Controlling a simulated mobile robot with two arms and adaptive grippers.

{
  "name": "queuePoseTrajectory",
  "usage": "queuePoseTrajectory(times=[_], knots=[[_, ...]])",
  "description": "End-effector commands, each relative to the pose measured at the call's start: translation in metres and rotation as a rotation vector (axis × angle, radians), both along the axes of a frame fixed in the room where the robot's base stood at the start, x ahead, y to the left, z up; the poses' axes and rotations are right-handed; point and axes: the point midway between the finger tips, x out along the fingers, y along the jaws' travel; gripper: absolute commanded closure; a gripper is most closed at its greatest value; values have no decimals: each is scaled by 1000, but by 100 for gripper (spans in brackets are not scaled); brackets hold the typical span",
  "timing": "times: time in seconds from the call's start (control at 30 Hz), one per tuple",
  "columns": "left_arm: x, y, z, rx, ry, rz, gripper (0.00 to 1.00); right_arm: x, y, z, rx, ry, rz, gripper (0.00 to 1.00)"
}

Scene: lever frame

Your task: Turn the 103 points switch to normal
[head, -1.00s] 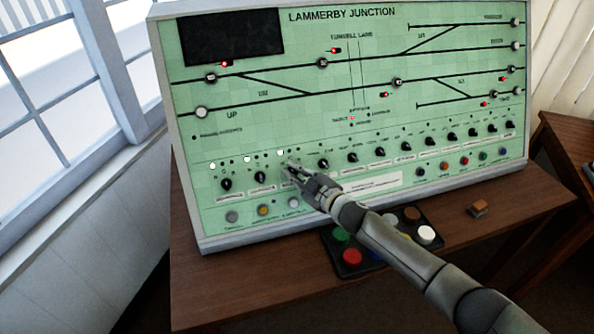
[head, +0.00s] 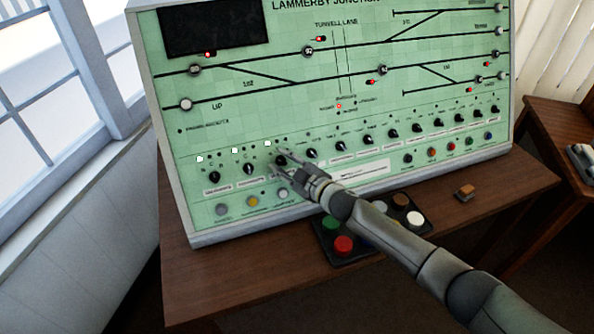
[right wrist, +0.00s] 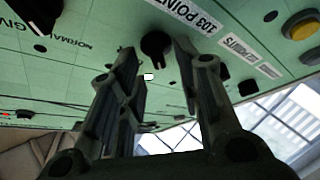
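The 103 points switch is a black rotary knob (head: 281,160) in the lower row of the green panel, third from the left. In the right wrist view the knob (right wrist: 156,45) has a white label (right wrist: 198,17) reading "103 POINT…" beside it. My right gripper (head: 279,163) is at this knob with its fingers apart. In the right wrist view the right gripper's fingertips (right wrist: 154,48) stand on either side of the knob, with gaps visible; I cannot see contact. The knob's pointer direction is not clear. My left gripper is not in view.
Similar knobs stand close on both sides, such as the second knob (head: 249,169) and the fourth knob (head: 312,153). Buttons (head: 252,201) sit below. A black box with coloured buttons (head: 343,245) lies on the wooden table (head: 215,290) under my right arm.

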Motion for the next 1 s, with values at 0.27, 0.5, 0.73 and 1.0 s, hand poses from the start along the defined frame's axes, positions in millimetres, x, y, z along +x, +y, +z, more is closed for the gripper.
queuePoseTrajectory(times=[0.27, 0.5, 0.73, 1.0], knots=[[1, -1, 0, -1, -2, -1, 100, -30, -23, 4, -1, 0, 1, 68], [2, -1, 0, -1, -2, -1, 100, -63, -47, 10, 0, -1, 2, 68], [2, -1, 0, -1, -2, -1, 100, -85, -63, 15, 2, -3, 3, 68], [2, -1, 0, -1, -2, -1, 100, -91, -67, 17, 1, -4, 3, 68]])
